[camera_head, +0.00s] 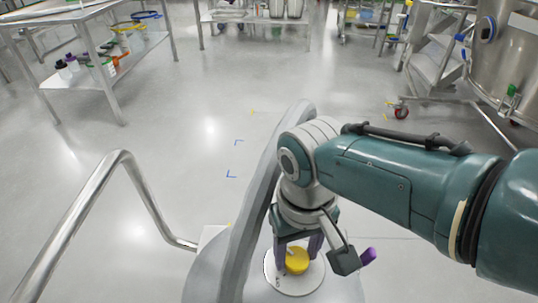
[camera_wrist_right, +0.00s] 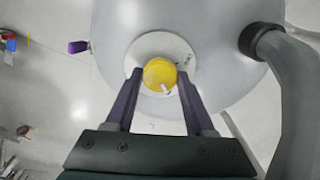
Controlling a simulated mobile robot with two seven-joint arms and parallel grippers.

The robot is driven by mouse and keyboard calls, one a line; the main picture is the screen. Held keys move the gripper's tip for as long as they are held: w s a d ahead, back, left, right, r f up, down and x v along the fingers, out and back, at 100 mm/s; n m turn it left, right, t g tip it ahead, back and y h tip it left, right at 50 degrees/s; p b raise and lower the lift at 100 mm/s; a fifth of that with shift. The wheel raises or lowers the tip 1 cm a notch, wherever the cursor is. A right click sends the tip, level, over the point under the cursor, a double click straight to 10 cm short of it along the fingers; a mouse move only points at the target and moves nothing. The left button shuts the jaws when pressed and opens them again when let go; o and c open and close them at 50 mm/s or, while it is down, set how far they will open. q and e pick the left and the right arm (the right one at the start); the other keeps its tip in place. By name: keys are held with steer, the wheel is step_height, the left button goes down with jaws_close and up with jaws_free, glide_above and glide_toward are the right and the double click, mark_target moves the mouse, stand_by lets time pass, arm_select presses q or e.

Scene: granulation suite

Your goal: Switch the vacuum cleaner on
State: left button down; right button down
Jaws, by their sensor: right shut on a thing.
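The vacuum cleaner's rounded grey top (camera_head: 208,277) is at the bottom middle of the head view. On it is a round white dial plate (camera_head: 296,287) with a yellow knob (camera_head: 298,264). My right gripper (camera_head: 299,248) points down at the knob, with purple fingers on either side of it, shut on it. In the right wrist view the knob (camera_wrist_right: 159,72) sits between the fingertips, and a small white mark shows near its lower edge. The plate (camera_wrist_right: 150,45) is partly hidden by the fingers. My left gripper is not in view.
A thick grey curved tube (camera_head: 262,190) rises beside my right gripper. A bent metal rail (camera_head: 92,199) stands at left. A purple-ended part (camera_head: 368,256) sticks out right of the gripper. A steel table (camera_head: 96,55) and a steel vessel (camera_head: 508,75) stand farther back. Open floor lies between.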

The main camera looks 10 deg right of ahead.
mark_target(296, 257)
stand_by(0.6)
steer(key=shift+c, duration=1.3)
jaws_free()
step_height(296, 257, up, 10)
steer(key=p, duration=0.7)
steer(key=shift+p, duration=0.35)
